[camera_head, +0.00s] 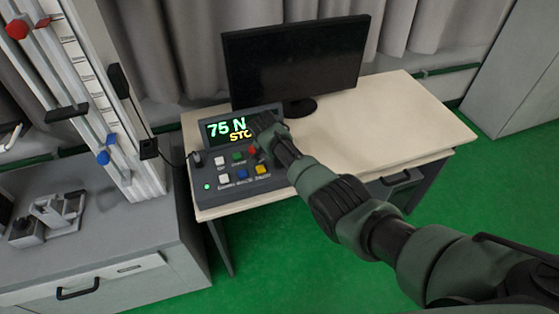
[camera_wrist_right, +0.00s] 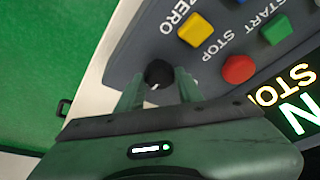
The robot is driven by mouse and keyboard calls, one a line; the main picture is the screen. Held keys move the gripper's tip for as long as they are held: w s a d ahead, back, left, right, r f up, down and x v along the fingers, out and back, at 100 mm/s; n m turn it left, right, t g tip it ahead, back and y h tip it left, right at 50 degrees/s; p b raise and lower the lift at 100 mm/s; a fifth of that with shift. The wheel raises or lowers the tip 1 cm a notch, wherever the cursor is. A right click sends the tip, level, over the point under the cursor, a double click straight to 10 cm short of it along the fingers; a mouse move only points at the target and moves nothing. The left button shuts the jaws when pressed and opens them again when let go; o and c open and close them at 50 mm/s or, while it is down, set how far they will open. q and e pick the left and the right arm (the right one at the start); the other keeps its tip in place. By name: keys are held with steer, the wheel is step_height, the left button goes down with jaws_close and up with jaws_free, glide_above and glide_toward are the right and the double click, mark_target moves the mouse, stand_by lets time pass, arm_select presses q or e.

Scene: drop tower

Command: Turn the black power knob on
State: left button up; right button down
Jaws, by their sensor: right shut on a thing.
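The control box (camera_head: 225,199) stands at the left end of the desk, with a lit display (camera_head: 228,129) reading "75 N" and part of a word beginning "STO". The black power knob (camera_wrist_right: 158,73) shows in the right wrist view near the box's edge, with a small white mark on it. My right gripper (camera_wrist_right: 158,88) is shut on the knob, one finger on each side. In the head view my right arm and gripper (camera_head: 279,148) cover the right part of the box and hide the knob. My left gripper is not in view.
Close to the knob are a yellow ZERO button (camera_wrist_right: 196,29), a red STOP button (camera_wrist_right: 238,69) and a green START button (camera_wrist_right: 275,31). A dark monitor (camera_head: 294,62) stands behind the box. The desk's right half (camera_head: 410,120) is clear. A drop tower (camera_head: 100,110) stands at left.

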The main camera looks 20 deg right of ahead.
mark_target(275, 173)
stand_by(0.3)
steer(key=c, duration=0.9)
jaws_free()
steer(key=shift+c, duration=0.2)
steer(key=shift+r, duration=0.15)
steer(key=shift+a+r, duration=0.15)
steer(key=shift+r, duration=0.1)
steer(key=v, duration=0.7)
steer(key=shift+p, duration=0.35)
steer(key=shift+s, duration=0.1)
